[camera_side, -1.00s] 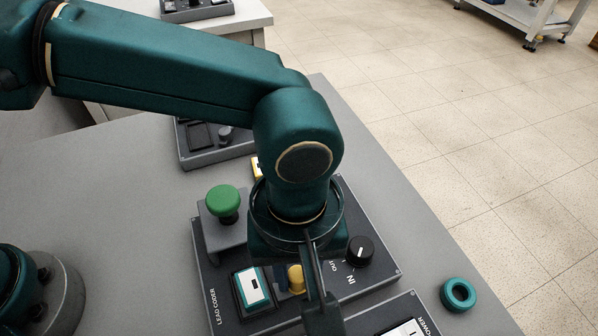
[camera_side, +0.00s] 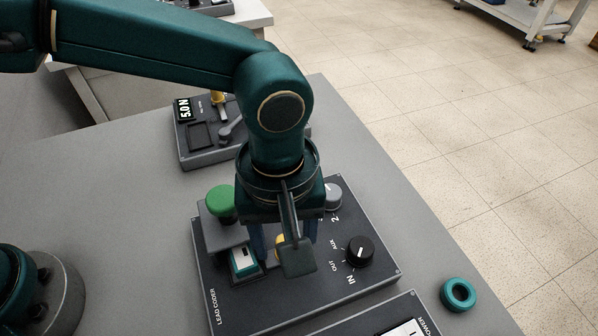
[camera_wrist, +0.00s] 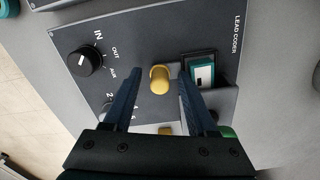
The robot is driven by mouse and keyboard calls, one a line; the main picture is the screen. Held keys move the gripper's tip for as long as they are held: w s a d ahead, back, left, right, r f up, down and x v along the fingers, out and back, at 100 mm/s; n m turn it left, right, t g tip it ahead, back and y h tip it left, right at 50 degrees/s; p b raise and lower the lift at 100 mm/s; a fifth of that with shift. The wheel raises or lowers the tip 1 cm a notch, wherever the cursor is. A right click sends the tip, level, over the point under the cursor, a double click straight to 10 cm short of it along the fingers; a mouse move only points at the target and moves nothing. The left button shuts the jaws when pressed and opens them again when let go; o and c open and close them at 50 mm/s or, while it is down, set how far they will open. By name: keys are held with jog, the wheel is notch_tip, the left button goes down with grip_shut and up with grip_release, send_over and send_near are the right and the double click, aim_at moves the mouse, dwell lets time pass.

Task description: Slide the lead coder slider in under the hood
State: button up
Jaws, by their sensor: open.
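The lead coder panel (camera_side: 240,305) is a dark plate on the bench. Its slider (camera_side: 243,262), with a teal-edged white label, lies against the grey hood (camera_side: 212,236) that carries the green button (camera_side: 220,201). I cannot tell how much of it is under the hood. The slider also shows in the wrist view (camera_wrist: 200,72). The yellow knob (camera_wrist: 159,80) stands beside the label. My gripper (camera_wrist: 159,74) is open, with one blue finger on each side of the knob and a visible gap at each. In the side view my gripper (camera_side: 283,250) partly hides the knob.
A black IN/OUT/AUX dial (camera_side: 359,251) and a grey dial (camera_side: 330,195) stand right of my gripper. A power panel (camera_side: 390,325) is in front. A unit reading 5.0 N (camera_side: 205,150) is behind. A teal ring (camera_side: 458,295) lies right on the bench.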

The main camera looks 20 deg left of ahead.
jog(key=shift+r, duration=2.6)
jog(key=m, duration=1.1)
jog(key=shift+w, duration=0.15)
jog(key=shift+f+m, duration=0.1)
jog(key=shift+m, duration=0.3)
jog(key=shift+f, duration=0.25)
jog(key=shift+w+f, duration=0.1)
jog(key=shift+f, duration=2.25)
